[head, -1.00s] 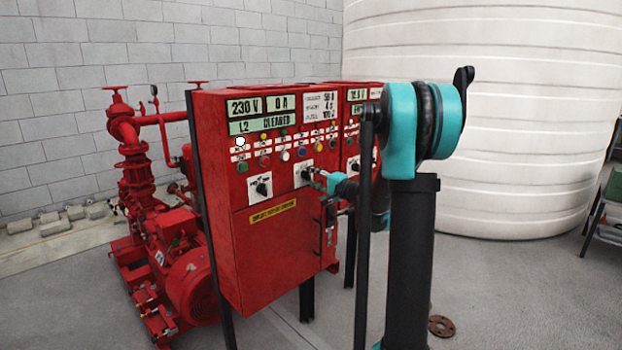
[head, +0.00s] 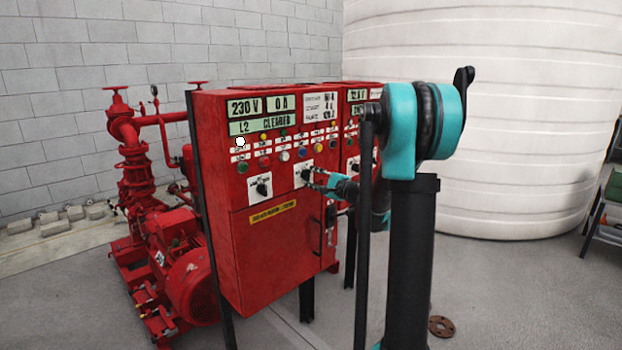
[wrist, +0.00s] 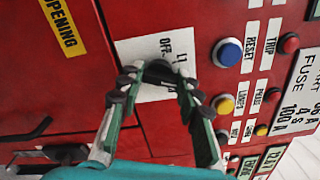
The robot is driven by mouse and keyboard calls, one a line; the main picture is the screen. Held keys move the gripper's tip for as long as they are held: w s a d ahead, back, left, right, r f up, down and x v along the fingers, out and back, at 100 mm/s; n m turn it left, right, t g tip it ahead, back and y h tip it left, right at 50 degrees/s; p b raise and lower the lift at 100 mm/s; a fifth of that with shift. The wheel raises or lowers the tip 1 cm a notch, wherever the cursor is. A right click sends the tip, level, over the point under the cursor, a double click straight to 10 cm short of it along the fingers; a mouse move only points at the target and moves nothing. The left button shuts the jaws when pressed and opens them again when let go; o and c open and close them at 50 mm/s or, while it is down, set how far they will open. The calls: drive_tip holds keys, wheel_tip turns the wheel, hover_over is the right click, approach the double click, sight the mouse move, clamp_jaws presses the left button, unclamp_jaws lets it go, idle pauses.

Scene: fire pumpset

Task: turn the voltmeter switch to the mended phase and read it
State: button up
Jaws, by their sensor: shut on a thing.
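The voltmeter switch is a black knob (wrist: 160,69) on a white plate (wrist: 133,55) marked OFF and L1; its other marks are hidden or unreadable. My gripper (wrist: 161,86) is shut on this knob, one finger on each side. In the head view my gripper (head: 312,179) is at the right-hand switch plate (head: 303,167) on the red cabinet (head: 265,250). The voltage display (head: 244,106) reads 230 V. The display below it (head: 263,126) reads L2 CLEARED. I cannot tell which mark the knob points at.
The ammeter display (head: 281,103) reads 0 A. A second rotary switch (head: 260,187) sits to the left. Several coloured buttons, including a blue one (wrist: 228,52) and a yellow one (wrist: 223,104), are close to my fingers. A red pump (head: 180,260) stands left of the cabinet.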

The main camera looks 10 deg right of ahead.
drive_tip(key=o, duration=1.2)
drive_tip(key=shift+c, duration=0.2)
drive_tip(key=v, duration=1.2)
drive_tip(key=s+a+f+n+g+h, duration=0.3)
drive_tip(key=s+a+f+n+g, duration=0.35)
drive_tip(key=s+a+f, duration=0.5)
drive_tip(key=s+d+f+n+g+h, duration=0.1)
drive_tip(key=s+d+f+n+h, duration=0.1)
drive_tip(key=s, duration=0.5)
drive_tip(key=s+d+f+n+g+h, duration=0.1)
drive_tip(key=s+d+f+n+h, duration=0.2)
drive_tip(key=s+f, duration=0.3)
drive_tip(key=s+d+f+n+g+h, duration=0.2)
drive_tip(key=s+d+f+n, duration=0.1)
drive_tip(key=s, duration=0.4)
drive_tip(key=shift+s+d+f+n+h, duration=0.35)
drive_tip(key=shift+f+n, duration=0.1)
drive_tip(key=shift+f, duration=0.35)
